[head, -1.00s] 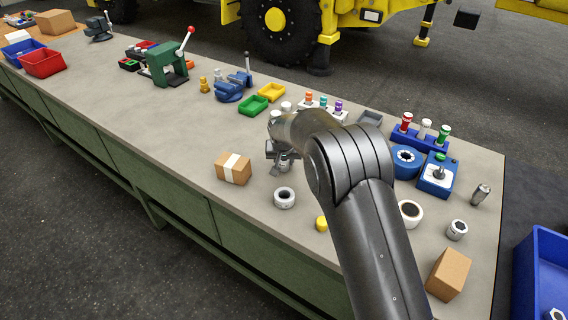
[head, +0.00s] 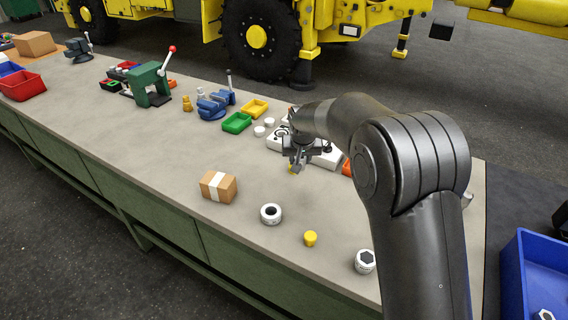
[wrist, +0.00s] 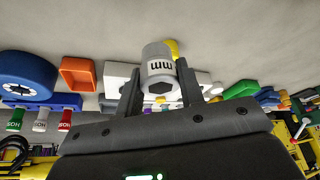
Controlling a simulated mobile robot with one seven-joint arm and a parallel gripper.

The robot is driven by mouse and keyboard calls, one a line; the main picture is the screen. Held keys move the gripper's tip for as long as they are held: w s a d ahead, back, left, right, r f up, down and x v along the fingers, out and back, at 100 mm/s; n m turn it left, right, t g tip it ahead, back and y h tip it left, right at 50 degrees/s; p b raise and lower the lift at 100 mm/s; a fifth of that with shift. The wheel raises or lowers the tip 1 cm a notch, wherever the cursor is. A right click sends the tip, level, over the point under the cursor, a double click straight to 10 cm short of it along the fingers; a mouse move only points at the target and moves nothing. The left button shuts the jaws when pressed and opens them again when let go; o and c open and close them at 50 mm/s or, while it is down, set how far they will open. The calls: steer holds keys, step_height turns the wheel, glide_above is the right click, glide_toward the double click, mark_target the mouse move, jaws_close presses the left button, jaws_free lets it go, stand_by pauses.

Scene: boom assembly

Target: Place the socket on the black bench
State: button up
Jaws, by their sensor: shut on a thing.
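My gripper (head: 298,165) is above the bench near the white holder plate in the head view. In the wrist view, my gripper (wrist: 159,92) has its two fingers on either side of a grey socket (wrist: 158,68) marked "mm", with a hexagonal hole. The socket is hard to make out in the head view. The bench (head: 150,150) has a grey-beige top and green sides; I see no clearly black bench. A yellow piece (wrist: 172,47) shows partly behind the socket.
A cardboard box (head: 218,187), a white ring (head: 271,213), a yellow cap (head: 311,239) and a white hex-holed piece (head: 365,261) stand along the near side. Green (head: 237,122) and yellow trays (head: 254,108) lie behind. Bench top left of the box is clear.

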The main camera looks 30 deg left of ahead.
steer(key=shift+w+d+r, duration=0.2)
steer(key=shift+d+r, duration=0.3)
steer(key=shift+d, duration=0.25)
steer(key=w+d+m, duration=0.2)
steer(key=w+d, duration=0.3)
steer(key=d, duration=0.6)
steer(key=w+d+m+h, duration=0.1)
steer(key=w+d, duration=0.5)
steer(key=d, duration=0.6)
steer(key=w+d+m+h, duration=0.1)
steer(key=w+d, duration=0.4)
steer(key=d, duration=0.7)
steer(key=shift+w+d+m, duration=0.1)
steer(key=shift+w+m, duration=0.05)
steer(key=shift+m, duration=0.65)
steer(key=s+d+m+h, duration=0.1)
steer(key=s+d+m, duration=0.15)
steer(key=d, duration=1.65)
steer(key=s+d+m+h, duration=0.1)
steer(key=s+d+m, duration=0.15)
steer(key=d, duration=1.65)
steer(key=w+a+f, duration=0.2)
steer(key=w, duration=0.1)
steer(key=w+a+f, duration=0.2)
steer(key=w+a, duration=0.1)
steer(key=w+a+f, duration=0.2)
steer(key=a, duration=0.1)
steer(key=shift+w+a+f, duration=0.2)
steer(key=shift+w+f, duration=0.2)
steer(key=shift+f, duration=2)
